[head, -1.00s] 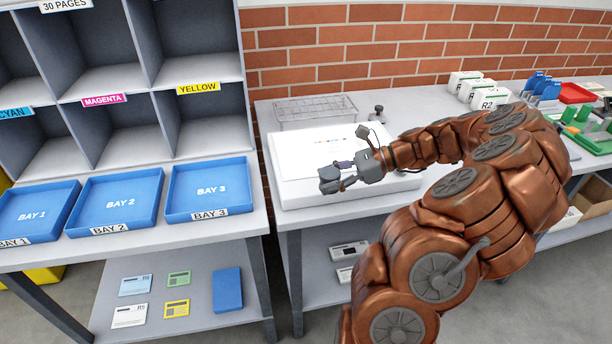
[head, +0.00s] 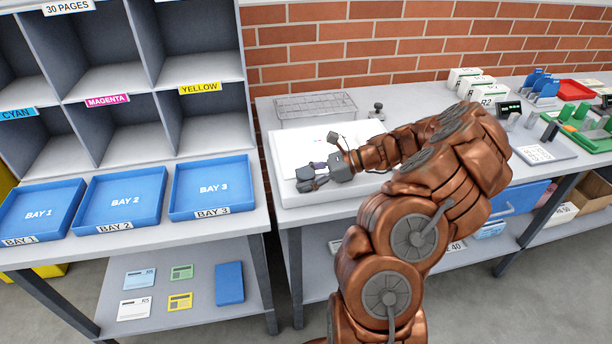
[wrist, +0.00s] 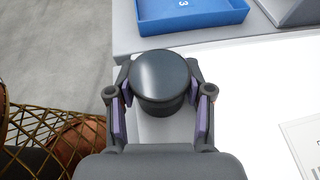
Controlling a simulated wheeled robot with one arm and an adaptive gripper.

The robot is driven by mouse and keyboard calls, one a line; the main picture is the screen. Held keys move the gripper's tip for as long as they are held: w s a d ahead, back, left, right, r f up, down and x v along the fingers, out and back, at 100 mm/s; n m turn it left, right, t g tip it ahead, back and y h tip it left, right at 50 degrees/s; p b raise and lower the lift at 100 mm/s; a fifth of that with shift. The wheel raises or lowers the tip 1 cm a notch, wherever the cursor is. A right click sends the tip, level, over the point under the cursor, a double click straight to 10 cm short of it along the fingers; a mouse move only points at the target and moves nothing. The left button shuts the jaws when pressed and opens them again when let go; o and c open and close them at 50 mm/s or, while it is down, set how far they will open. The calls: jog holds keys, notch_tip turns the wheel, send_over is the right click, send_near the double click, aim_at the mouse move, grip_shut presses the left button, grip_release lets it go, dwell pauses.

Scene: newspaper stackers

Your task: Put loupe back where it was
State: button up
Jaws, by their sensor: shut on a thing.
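The loupe (wrist: 163,76) is a dark round cylinder with a smooth glossy top, seen between the purple-padded fingers in the wrist view. My gripper (wrist: 161,100) is shut on it. In the head view my gripper (head: 311,176) is over the front left part of a white, flat light-table-like box (head: 283,190). The loupe is hard to make out there among the dark fingers. Whether the loupe touches the white surface below it, I cannot tell.
A wire rack (head: 315,106) and a small dark stand-like object (head: 376,110) are behind the white box. Blue trays, including BAY 3 (head: 212,187), line the left bench. White R2 boxes (head: 487,95) and a grey pad (head: 540,151) are to the right.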

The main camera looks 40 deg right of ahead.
jog(key=o, duration=1.3)
jog(key=shift+f, duration=0.1)
jog(key=shift+c, duration=0.2)
jog(key=b+v, duration=0.2)
jog(key=v, duration=0.8)
jog(key=shift+b, duration=0.4)
jog(key=shift+v, duration=1.05)
